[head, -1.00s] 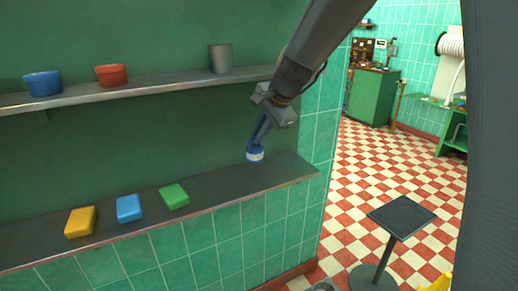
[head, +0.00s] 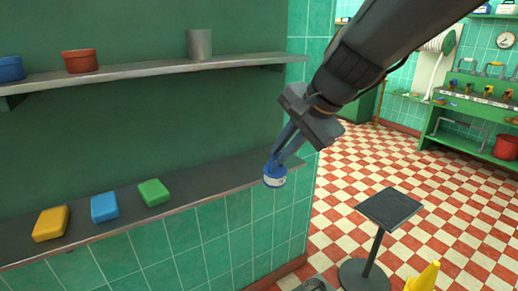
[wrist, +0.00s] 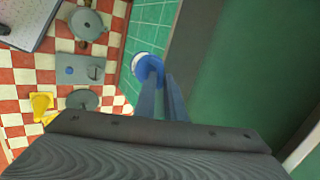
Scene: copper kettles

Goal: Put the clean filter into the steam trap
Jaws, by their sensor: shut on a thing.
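My gripper (head: 279,158) is shut on a small round blue-and-white piece (head: 274,176), which looks like the clean filter. It holds the piece in the air in front of the lower shelf's right end. In the wrist view the fingers (wrist: 158,80) reach out to the same piece (wrist: 143,66), its pale side turned to the left. I cannot make out the steam trap for certain. A grey plate (wrist: 96,65) with a blue round spot and a handle-like part lies on the left in the wrist view.
The lower shelf (head: 200,188) carries yellow (head: 51,223), blue (head: 105,207) and green (head: 154,192) blocks. The upper shelf holds a red bowl (head: 80,61) and a grey cup (head: 199,44). A dark-topped stand (head: 391,208) and a yellow sign (head: 423,278) are right, on open checkered floor.

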